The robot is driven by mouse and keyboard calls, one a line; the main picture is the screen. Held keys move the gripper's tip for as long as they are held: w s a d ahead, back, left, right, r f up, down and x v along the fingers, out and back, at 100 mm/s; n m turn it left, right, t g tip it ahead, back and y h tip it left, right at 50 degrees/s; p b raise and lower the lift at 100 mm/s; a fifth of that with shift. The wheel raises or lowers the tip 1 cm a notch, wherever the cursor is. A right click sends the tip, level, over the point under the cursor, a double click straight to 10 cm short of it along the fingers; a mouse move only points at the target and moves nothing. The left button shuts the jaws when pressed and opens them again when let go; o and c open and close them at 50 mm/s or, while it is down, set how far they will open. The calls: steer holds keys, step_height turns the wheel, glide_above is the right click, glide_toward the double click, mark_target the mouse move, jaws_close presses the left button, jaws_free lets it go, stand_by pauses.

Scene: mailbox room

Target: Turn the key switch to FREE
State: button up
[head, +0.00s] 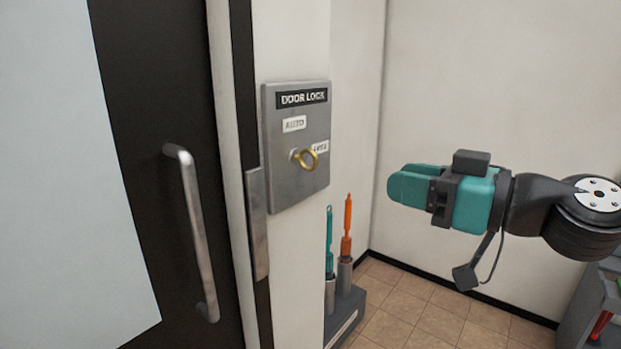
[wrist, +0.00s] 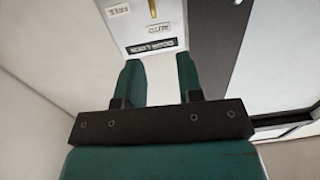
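A grey metal lock panel (head: 285,185) labelled DOOR LOCK is on the white wall beside the door. A brass key (head: 309,160) with a ring-shaped bow sticks out of its switch. The AUTO label (head: 293,124) is above the key; the FREE label (head: 321,147) is to its right, partly covered by the bow. In the wrist view the key (wrist: 152,8) is a thin upright gold strip at the top edge, roughly in line with AUTO; its far end is cut off. My teal gripper (head: 403,179) is right of the panel, apart from it. Its fingers (wrist: 159,72) are parted and empty.
A dark door with a metal pull handle (head: 192,235) is left of the panel. Below the panel, a grey stand (head: 345,315) holds a teal and an orange tool upright. A grey cart (head: 596,310) is at lower right. The space between gripper and panel is clear.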

mark_target(317, 154)
steer(key=shift+t, duration=0.3)
steer(key=p+x, duration=0.3)
steer(key=x, duration=0.2)
steer(key=p+x, duration=0.4)
steer(key=x, duration=0.2)
steer(key=p+x, duration=0.4)
steer(key=x, duration=0.1)
steer(key=shift+w+r, duration=0.35)
steer(key=shift+r, duration=0.05)
steer(key=shift+w+a+f, duration=0.15)
steer(key=shift+w+a, duration=0.1)
steer(key=shift+c, duration=0.2)
jaws_close()
